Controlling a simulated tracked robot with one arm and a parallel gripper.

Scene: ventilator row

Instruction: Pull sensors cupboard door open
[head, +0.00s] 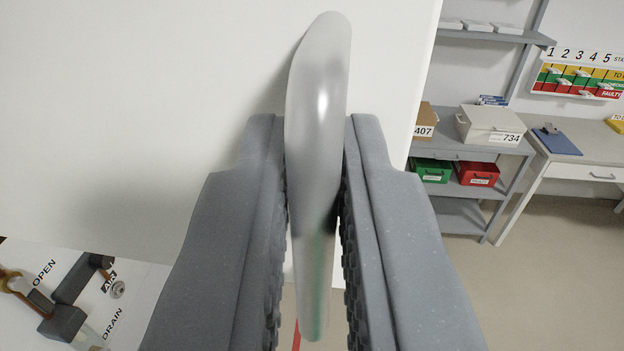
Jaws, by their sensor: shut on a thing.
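A white cupboard door (150,110) fills the left and middle of the head view. A vertical metal handle (322,90) stands out from it near its right edge. My gripper (318,190) is shut on the handle, one grey finger on each side of it. The lower part of the handle shows between the fingers. The fingers hide part of the door. No sensors and no cupboard interior show.
At lower left is a panel (60,290) marked OPEN, AIR and DRAIN with fittings. At right, a grey shelf (470,140) carries boxes, with green and red bins (478,174) below. A desk (580,150) stands further right. Bare floor (540,270) lies in front of these.

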